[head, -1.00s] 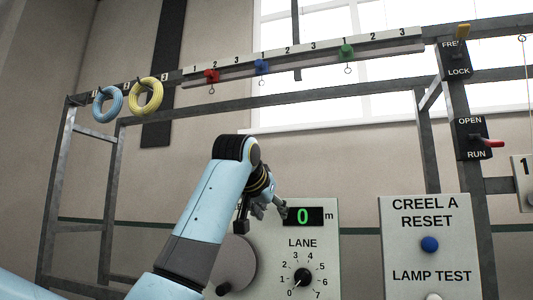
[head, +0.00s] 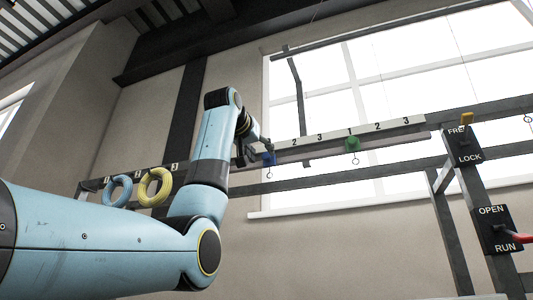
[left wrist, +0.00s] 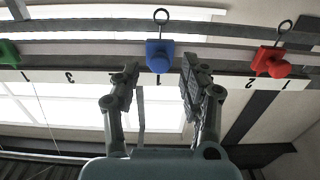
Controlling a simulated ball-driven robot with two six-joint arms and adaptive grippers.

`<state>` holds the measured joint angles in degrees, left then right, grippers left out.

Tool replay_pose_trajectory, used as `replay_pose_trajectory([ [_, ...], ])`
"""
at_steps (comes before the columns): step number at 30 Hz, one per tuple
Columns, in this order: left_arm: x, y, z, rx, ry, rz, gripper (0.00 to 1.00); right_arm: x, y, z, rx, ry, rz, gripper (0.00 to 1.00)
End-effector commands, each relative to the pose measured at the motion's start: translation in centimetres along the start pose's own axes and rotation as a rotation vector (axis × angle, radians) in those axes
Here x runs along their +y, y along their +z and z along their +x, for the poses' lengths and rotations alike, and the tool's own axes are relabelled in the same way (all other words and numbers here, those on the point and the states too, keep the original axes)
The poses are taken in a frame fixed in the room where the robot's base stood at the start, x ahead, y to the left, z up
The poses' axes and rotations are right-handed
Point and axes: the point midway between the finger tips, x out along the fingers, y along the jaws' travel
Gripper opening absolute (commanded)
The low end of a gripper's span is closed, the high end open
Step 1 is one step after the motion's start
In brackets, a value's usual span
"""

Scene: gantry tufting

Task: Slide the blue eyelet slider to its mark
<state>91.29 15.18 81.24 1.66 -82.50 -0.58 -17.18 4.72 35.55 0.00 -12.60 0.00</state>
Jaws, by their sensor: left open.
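The blue eyelet slider (head: 269,158) hangs on the numbered rail (head: 385,132) in the head view. My left gripper (head: 262,150) is raised at the rail by the slider. In the left wrist view its open fingers (left wrist: 160,78) stand on either side of the slider, with gaps; contact is not seen. My right gripper is not in view.
A green slider (head: 352,144) sits farther right on the rail. A red slider (left wrist: 270,62) shows in the left wrist view; my arm hides it in the head view. Blue (head: 117,190) and yellow (head: 155,187) rings hang left. A FREE/LOCK switch (head: 464,146) stands right.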

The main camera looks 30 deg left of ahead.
Motion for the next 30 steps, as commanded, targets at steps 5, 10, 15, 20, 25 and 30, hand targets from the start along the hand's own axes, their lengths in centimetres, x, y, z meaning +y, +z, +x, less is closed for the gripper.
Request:
replay_pose_trajectory([
  [5,0.0,-0.3,3.2,-0.004,0.000,0.000,0.44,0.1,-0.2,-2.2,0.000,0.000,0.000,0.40],
  [10,0.0,-0.1,4.8,-0.001,0.000,0.000,0.44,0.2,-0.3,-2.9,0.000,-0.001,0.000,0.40],
  [15,0.0,0.0,5.2,0.001,0.000,0.000,0.44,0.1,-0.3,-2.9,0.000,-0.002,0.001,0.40],
  [20,0.0,0.0,5.1,0.000,0.000,0.000,0.42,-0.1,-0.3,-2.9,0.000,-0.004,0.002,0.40],
  [25,0.0,0.0,5.1,0.000,0.000,0.000,0.20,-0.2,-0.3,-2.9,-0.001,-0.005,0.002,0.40],
  [30,0.0,0.0,5.1,0.000,0.000,0.000,0.00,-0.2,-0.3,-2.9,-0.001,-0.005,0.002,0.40],
])
